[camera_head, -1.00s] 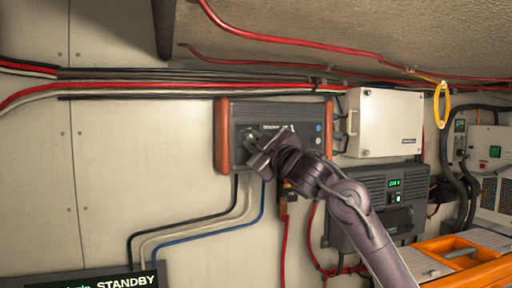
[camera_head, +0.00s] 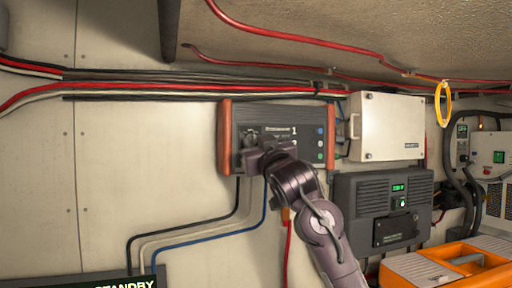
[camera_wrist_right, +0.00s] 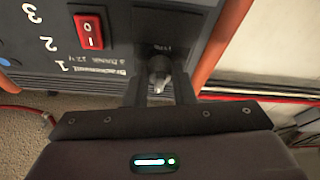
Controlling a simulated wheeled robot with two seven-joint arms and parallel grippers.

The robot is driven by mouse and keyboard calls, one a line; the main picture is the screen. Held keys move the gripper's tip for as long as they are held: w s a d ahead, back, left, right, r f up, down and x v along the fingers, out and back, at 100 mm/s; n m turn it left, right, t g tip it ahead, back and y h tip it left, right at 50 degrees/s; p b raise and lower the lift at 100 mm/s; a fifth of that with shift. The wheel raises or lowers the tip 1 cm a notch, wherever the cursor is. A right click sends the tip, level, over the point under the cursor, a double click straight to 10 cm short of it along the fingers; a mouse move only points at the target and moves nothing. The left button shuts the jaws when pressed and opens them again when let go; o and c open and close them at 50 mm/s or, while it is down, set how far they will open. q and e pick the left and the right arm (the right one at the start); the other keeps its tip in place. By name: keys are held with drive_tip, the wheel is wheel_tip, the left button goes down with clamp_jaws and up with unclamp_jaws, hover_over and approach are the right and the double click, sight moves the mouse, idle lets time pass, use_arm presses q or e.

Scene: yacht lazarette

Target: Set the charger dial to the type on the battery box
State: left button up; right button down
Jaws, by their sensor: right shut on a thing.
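The charger (camera_head: 300,113) is a dark grey wall box with orange-red end caps; in the right wrist view (camera_wrist_right: 118,22) it fills the upper left. Its dial (camera_wrist_right: 159,68) is a small grey knob on a dark panel with a small label above it. My right gripper (camera_head: 251,143) is at the left part of the charger's face. In the right wrist view its fingers (camera_wrist_right: 158,85) are shut on the dial, one on each side. The dial's markings and pointer cannot be read. No battery type label is readable. My left gripper is out of view.
A red rocker switch (camera_wrist_right: 89,31) and numbers 1 to 3 are beside the dial. A white box (camera_head: 390,125) and a dark unit with green display (camera_head: 382,210) are right of the charger. An orange-topped case (camera_head: 465,258) is lower right. Cables run along the wall.

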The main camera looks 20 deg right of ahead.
drive_tip(key=shift+f, duration=0.15)
drive_tip(key=c, duration=1.2)
unclamp_jaws()
drive_tip(key=shift+c, duration=0.2)
drive_tip(key=b+v, duration=0.4)
drive_tip(key=v, duration=0.3)
drive_tip(key=shift+s, duration=0.4)
